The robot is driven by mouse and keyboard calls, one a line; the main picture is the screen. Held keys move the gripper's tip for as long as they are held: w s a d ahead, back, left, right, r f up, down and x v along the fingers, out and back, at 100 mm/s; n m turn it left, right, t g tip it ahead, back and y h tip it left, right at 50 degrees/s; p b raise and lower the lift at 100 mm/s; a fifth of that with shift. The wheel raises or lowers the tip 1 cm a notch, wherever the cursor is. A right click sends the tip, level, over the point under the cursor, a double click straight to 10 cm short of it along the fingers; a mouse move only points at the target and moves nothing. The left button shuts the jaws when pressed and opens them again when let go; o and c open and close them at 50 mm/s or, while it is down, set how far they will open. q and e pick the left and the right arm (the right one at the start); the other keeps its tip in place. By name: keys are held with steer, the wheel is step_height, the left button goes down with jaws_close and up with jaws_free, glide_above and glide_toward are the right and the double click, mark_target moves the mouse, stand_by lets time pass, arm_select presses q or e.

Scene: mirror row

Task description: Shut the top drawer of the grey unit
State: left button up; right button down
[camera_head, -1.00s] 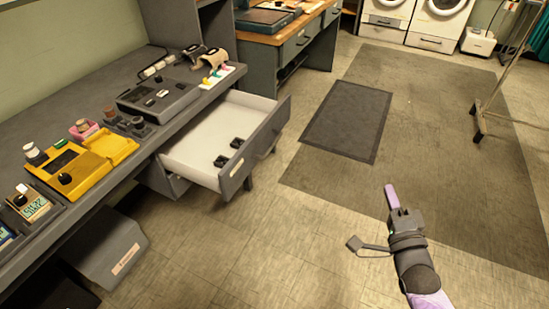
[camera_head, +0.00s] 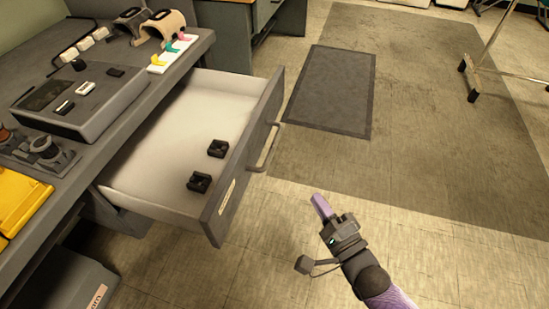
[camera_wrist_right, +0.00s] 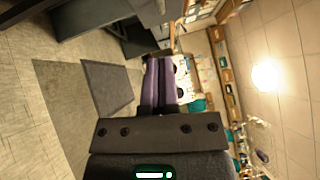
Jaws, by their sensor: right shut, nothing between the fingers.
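The top drawer (camera_head: 235,160) of the grey unit (camera_head: 140,104) stands pulled far out in the head view, with a bar handle on its front. Two small black items (camera_head: 208,166) lie on its pale floor. My right gripper (camera_head: 317,199) is shut and empty over the floor, to the right of the drawer front and apart from it. In the right wrist view its purple fingers (camera_wrist_right: 160,80) lie side by side with nothing between them. My left gripper is in neither view.
On the worktop are a dark grey device (camera_head: 75,98), a yellow device (camera_head: 18,200) and a white strip with coloured levers (camera_head: 172,50). A grey box (camera_head: 75,285) is under the unit. A dark mat (camera_head: 330,92) lies beyond the drawer. A wheeled stand (camera_head: 480,60) is at right.

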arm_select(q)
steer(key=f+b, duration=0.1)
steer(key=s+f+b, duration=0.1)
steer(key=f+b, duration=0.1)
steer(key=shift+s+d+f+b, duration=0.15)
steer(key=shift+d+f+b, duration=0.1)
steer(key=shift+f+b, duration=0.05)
arm_select(e)
steer(key=w+a+r, duration=0.2)
steer(key=w+a, duration=0.5)
steer(key=w, duration=0.1)
steer(key=shift+a, duration=0.15)
steer(key=shift+w, duration=0.1)
